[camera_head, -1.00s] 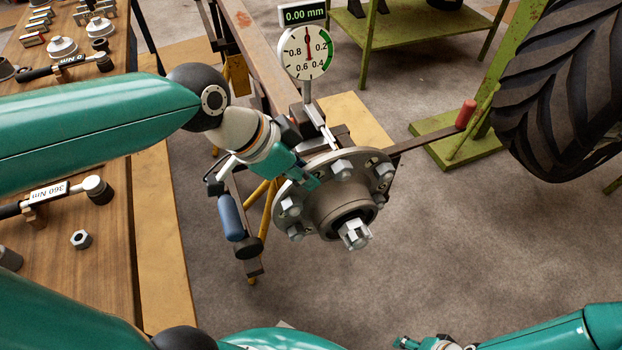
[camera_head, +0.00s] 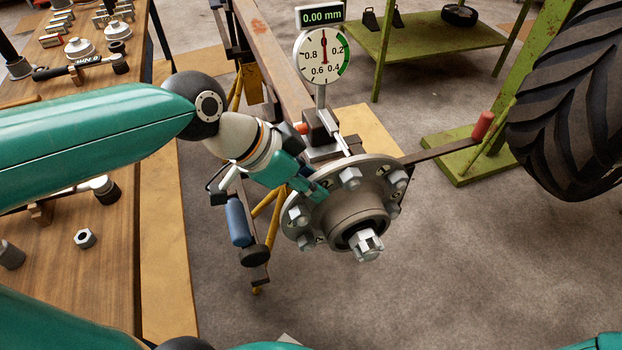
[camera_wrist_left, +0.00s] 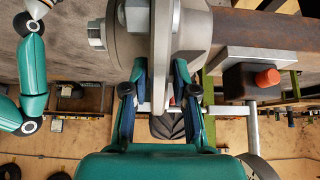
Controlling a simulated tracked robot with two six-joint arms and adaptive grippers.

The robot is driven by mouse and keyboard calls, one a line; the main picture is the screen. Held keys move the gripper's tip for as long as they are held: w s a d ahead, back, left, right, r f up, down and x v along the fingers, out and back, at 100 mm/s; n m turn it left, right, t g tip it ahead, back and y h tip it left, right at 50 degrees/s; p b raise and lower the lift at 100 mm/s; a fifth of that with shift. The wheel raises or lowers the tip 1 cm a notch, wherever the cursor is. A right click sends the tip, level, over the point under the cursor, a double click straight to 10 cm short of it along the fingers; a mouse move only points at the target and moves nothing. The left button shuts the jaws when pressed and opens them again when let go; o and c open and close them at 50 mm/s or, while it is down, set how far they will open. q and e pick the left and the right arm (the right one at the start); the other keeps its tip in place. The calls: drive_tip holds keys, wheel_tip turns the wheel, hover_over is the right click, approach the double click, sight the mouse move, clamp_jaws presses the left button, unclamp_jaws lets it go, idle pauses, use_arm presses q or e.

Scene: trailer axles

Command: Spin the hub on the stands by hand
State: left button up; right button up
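The hub (camera_head: 355,212) is a grey metal flange with several bolts and a castellated nut (camera_head: 367,245) at its centre. It sits at the end of a rusty axle beam (camera_head: 275,55) on stands (camera_head: 262,205). My left gripper (camera_head: 318,190) reaches the flange's upper left rim. In the left wrist view, the fingers of my left gripper (camera_wrist_left: 160,75) straddle the flange edge (camera_wrist_left: 161,40), with gaps visible beside it. They look open. My right gripper is out of view; part of an arm shows at the wrist view's left.
A dial gauge (camera_head: 322,57) reading 0.00 mm stands on the beam just behind the hub. A bar with a red grip (camera_head: 482,125) reaches right. A blue-handled crank (camera_head: 238,222) hangs left. A workbench (camera_head: 60,270) is left, a large tyre (camera_head: 570,100) right.

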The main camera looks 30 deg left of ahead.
use_arm(q)
drive_tip(key=v, duration=1.2)
drive_tip(key=shift+o, duration=0.3)
drive_tip(key=shift+o, duration=1.1)
drive_tip(key=w+d+r+g+y+p, duration=0.4)
drive_tip(key=w+d+r+g+p, duration=0.15)
drive_tip(key=p, duration=1.25)
drive_tip(key=f, duration=1.1)
drive_tip(key=f+b, duration=0.1)
drive_tip(key=f, duration=0.5)
drive_tip(key=shift+w+a, duration=0.3)
